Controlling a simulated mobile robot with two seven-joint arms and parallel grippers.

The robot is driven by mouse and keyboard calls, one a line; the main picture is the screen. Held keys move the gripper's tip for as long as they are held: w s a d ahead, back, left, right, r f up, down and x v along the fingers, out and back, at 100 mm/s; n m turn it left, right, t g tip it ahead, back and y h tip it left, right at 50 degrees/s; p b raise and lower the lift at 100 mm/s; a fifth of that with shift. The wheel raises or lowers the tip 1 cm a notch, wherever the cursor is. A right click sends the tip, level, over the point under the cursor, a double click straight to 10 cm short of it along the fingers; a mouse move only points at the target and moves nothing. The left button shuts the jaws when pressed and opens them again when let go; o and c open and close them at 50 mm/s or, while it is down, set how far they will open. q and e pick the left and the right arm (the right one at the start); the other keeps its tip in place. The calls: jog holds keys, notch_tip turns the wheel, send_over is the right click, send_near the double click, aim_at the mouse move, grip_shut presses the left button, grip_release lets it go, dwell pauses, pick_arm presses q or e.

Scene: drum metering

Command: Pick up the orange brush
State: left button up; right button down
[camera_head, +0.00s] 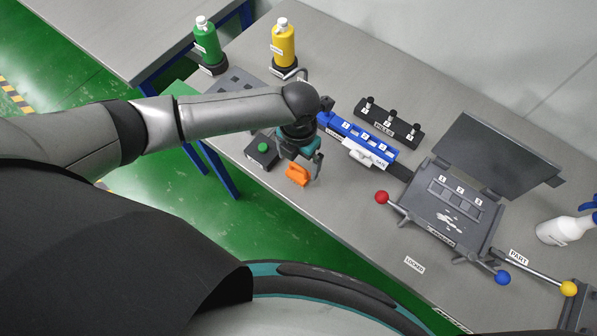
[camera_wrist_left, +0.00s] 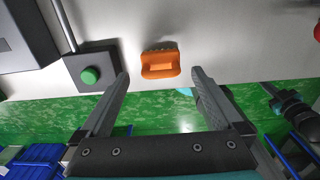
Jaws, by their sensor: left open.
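The orange brush (camera_head: 298,174) lies on the grey table near its front edge, just below my left gripper in the head view. It also shows in the left wrist view (camera_wrist_left: 160,64), at the upper middle, beyond and between the fingertips. My left gripper (camera_head: 302,160) is open and empty, with its fingers (camera_wrist_left: 160,78) spread wider than the brush. It appears apart from the brush. My right gripper does not show in either view.
A black box with a green button (camera_head: 263,147) stands just left of the brush. A blue numbered block (camera_head: 357,135) lies behind to the right. A grey hinged tray with a red-knobbed lever (camera_head: 382,197) stands further right. The table front between them is clear.

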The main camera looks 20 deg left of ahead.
aim_at(298, 166)
pick_arm(q)
jog(key=shift+f, duration=2.55)
jog(key=shift+s, duration=0.1)
jog(key=c, duration=1.3)
jog(key=shift+r, duration=0.1)
notch_tip(298, 166, up, 20)
jog(key=shift+f+p, duration=0.1)
jog(key=shift+p, duration=0.75)
